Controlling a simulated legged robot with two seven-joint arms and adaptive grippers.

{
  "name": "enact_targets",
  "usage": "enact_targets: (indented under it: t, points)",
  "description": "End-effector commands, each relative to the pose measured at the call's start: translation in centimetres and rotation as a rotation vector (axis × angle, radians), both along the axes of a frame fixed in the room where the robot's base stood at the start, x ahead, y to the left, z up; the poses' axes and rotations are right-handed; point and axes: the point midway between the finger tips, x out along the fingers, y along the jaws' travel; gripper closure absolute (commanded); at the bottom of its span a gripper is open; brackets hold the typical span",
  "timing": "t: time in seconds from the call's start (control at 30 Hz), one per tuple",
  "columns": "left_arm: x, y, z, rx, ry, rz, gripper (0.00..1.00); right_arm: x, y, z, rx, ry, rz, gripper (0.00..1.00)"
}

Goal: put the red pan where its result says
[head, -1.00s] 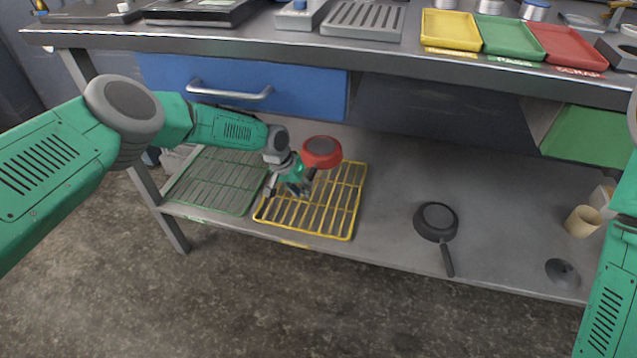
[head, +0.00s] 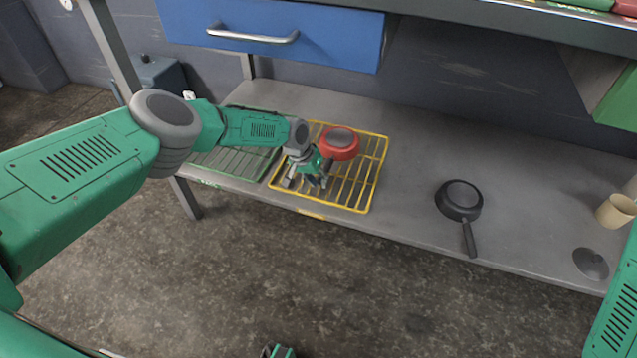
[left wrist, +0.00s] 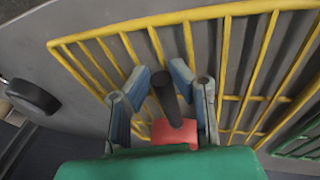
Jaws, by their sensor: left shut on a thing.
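The red pan (head: 340,141) is at the back part of the yellow wire rack (head: 376,170) on the lower shelf. I cannot tell whether it touches the bars. My left gripper (head: 308,178) is shut on its dark handle, over the rack. In the left wrist view, the dark handle (left wrist: 165,92) lies between the fingers, with a bit of red by the palm; the yellow rack (left wrist: 150,22) is beyond. A green wire rack (head: 235,160) stands left of the yellow one.
A black pan (head: 460,195) lies on the shelf (head: 420,235) to the right, with clear room between it and the yellow rack. A beige cup (head: 615,210) and a dark disc (head: 590,263) are farther right. A blue drawer (head: 270,30) hangs above.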

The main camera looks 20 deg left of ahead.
Motion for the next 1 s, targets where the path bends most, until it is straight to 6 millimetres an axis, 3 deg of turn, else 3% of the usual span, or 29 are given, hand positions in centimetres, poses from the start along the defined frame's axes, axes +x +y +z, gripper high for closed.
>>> enact_targets:
  t: [0.07,0.1,0.17,0.63,0.77,1.0]
  points:
    - [0.1,-0.1,-0.1,0.0,-0.001,0.0,1.0,0.0,0.0,0.0,0.0,0.0,0.0,1.0]
    - [0.0,-0.1,-0.2,0.0,0.001,0.0,0.78,0.0,0.0,0.0,0.0,0.0,0.0,1.0]
    - [0.0,-0.1,-0.2,0.0,0.001,0.0,0.6,0.0,0.0,0.0,0.0,0.0,0.0,1.0]
    - [-0.1,0.0,0.0,0.0,0.002,-0.001,0.6,0.0,0.0,0.0,0.0,0.0,0.0,1.0]
    - [-0.1,0.0,1.5,0.002,0.001,-0.003,0.6,0.0,0.0,1.4,0.0,0.001,0.0,1.0]
    - [-0.2,0.3,6.0,0.001,0.0,-0.005,0.6,0.0,0.0,5.1,0.0,0.0,0.0,1.0]
